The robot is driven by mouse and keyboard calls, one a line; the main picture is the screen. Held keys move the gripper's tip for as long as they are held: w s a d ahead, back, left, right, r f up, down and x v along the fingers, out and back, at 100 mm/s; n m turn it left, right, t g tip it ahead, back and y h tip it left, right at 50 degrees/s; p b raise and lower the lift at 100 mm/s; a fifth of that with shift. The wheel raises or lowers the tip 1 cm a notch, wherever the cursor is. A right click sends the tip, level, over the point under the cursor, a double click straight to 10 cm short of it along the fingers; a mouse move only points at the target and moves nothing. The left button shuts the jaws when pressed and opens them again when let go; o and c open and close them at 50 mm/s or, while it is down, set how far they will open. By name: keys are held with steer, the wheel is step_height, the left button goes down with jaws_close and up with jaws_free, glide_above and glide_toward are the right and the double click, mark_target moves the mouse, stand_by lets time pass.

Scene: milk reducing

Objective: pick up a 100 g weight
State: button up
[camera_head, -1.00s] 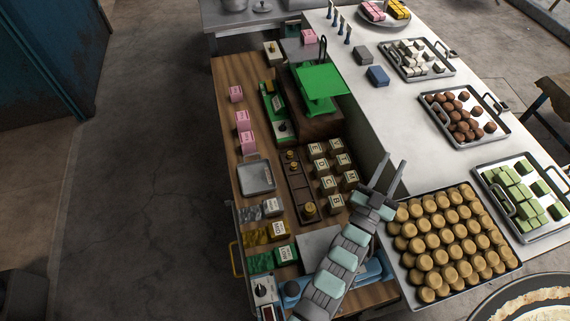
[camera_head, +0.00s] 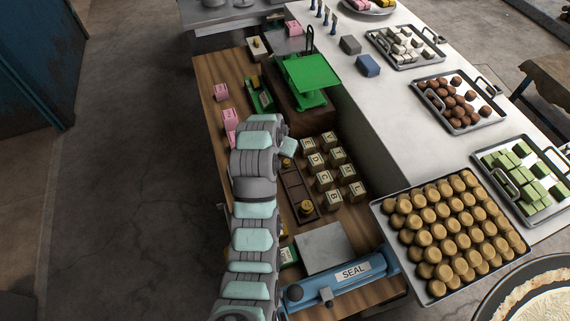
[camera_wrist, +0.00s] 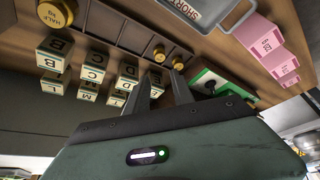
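A dark wooden weight tray (camera_head: 295,192) lies on the wooden bench, with a large brass weight (camera_head: 306,208) in its near end. In the wrist view this weight reads HALF kg (camera_wrist: 56,12). Two smaller brass weights (camera_wrist: 159,53) (camera_wrist: 178,63) sit at the tray's other end; their markings are not legible, so I cannot tell which is 100 g. My gripper (camera_wrist: 165,82) is open and empty, its two fingers apart and pointing toward the small weights. In the head view my arm hides the fingers and part of the tray's surroundings.
Lettered blocks (camera_head: 323,180) stand in rows right beside the tray. A green scale (camera_head: 308,75) stands behind. Pink blocks (camera_wrist: 268,45) and a grey SHORT tray (camera_wrist: 205,10) are on the other side. A blue sealer (camera_head: 345,280) lies at the near edge.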

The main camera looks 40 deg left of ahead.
mark_target(287, 162)
steer(key=shift+s+f+p+x, duration=0.15)
steer(key=shift+p+x, duration=0.3)
steer(key=shift+x, duration=1.25)
steer(key=shift+s+f+p+x, duration=0.1)
steer(key=shift+s+p+x, duration=0.3)
steer(key=shift+x, duration=1.35)
steer(key=shift+s+f+p+x, duration=0.1)
steer(key=shift+p+x, duration=0.4)
steer(key=shift+x, duration=1.2)
steer(key=shift+c, duration=0.3)
jaws_close()
